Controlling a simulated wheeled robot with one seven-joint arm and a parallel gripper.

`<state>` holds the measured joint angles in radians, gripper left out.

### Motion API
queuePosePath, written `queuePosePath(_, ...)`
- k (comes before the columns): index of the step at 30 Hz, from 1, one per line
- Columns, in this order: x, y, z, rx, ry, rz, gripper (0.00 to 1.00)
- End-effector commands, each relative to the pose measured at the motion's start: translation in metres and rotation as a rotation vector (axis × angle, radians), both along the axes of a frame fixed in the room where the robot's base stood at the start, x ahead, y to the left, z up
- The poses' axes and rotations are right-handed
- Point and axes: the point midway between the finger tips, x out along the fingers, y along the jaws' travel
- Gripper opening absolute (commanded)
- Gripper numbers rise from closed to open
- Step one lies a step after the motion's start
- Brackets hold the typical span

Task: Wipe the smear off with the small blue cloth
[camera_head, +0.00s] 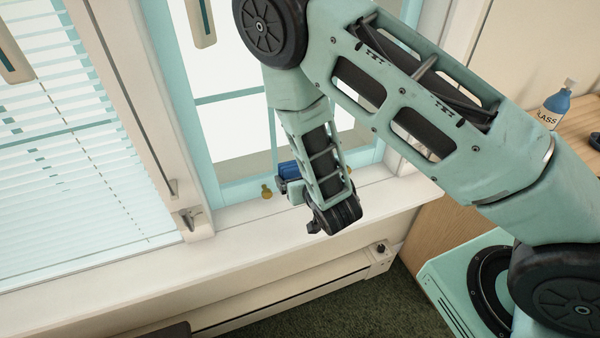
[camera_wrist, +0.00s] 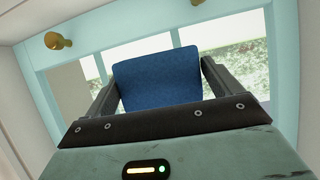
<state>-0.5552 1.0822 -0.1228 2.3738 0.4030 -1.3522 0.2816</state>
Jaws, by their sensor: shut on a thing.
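The small blue cloth (camera_wrist: 158,82) is between the fingers of my gripper (camera_wrist: 160,90), which is shut on it. In the head view the cloth (camera_head: 289,170) shows as a blue patch beside my gripper (camera_head: 284,183), low at the window just above the sill. The wrist view looks past the cloth at the window's pale teal frame (camera_wrist: 95,30) and its panes. I cannot make out the smear in either view. Whether the cloth touches the window is unclear.
A brass knob (camera_head: 266,191) sits low on the window frame, left of my gripper. The white sill (camera_head: 100,262) runs below. Blinds (camera_head: 80,140) cover the left window.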

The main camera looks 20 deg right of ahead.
Motion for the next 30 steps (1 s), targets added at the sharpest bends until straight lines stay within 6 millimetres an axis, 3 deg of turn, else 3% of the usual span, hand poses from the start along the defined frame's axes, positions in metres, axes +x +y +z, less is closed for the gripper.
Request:
queuePosePath(6, 0.003, 0.002, 0.021, 0.002, -0.064, 0.018, 0.72)
queuePosePath(21, 0.049, 0.002, 0.021, 0.002, -0.063, 0.018, 0.72)
queuePosePath(30, 0.059, 0.002, 0.02, 0.001, -0.062, 0.018, 0.72)
